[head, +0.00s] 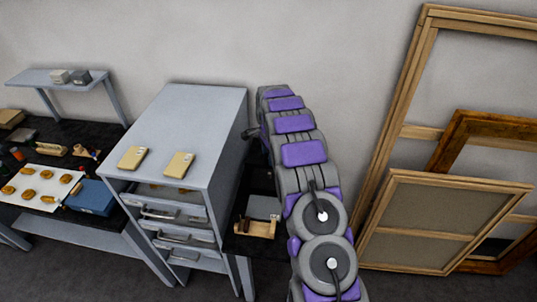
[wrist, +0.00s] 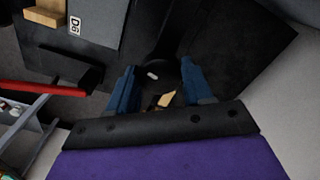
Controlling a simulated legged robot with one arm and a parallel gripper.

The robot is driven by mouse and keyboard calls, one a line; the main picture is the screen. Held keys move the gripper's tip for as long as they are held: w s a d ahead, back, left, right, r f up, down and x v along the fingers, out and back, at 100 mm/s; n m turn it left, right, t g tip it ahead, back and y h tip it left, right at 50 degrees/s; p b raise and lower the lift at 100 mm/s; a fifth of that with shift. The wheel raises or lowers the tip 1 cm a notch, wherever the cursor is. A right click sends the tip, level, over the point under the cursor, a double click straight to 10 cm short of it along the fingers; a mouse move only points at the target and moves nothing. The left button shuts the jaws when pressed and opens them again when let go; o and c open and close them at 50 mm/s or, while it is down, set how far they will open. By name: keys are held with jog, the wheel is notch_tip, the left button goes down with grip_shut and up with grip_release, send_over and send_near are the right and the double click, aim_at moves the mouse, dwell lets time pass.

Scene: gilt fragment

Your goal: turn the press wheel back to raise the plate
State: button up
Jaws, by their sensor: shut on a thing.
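In the wrist view my gripper (wrist: 160,92) has its two blue fingers on either side of a dark rounded part, which looks like the press wheel (wrist: 166,66). The gripper is shut on it, though the contact is in shadow. A small pale spot and a light wood-coloured piece (wrist: 167,99) show between the fingers. The press plate cannot be made out. In the head view my arm hides the gripper and the wheel.
A grey block labelled D6 (wrist: 95,20) shows near the wheel, with a wooden piece (wrist: 48,10) beside it. A red bar (wrist: 40,88) is at left. In the head view a grey drawer cabinet (head: 190,125) stands left of my arm; wooden frames (head: 440,220) lean at right.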

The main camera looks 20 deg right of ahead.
jog(key=n, duration=0.4)
jog(key=shift+n, duration=0.3)
jog(key=n+p, duration=0.1)
jog(key=n, duration=0.3)
jog(key=shift+d+r+n, duration=0.1)
jog(key=shift+n, duration=0.2)
jog(key=n, duration=0.4)
jog(key=shift+w+n, duration=0.1)
jog(key=shift+n, duration=0.2)
jog(key=n, duration=1.2)
jog(key=shift+n, duration=0.3)
jog(key=n, duration=0.3)
jog(key=shift+n, duration=0.3)
jog(key=shift+n+p, duration=0.35)
jog(key=shift+n, duration=1.45)
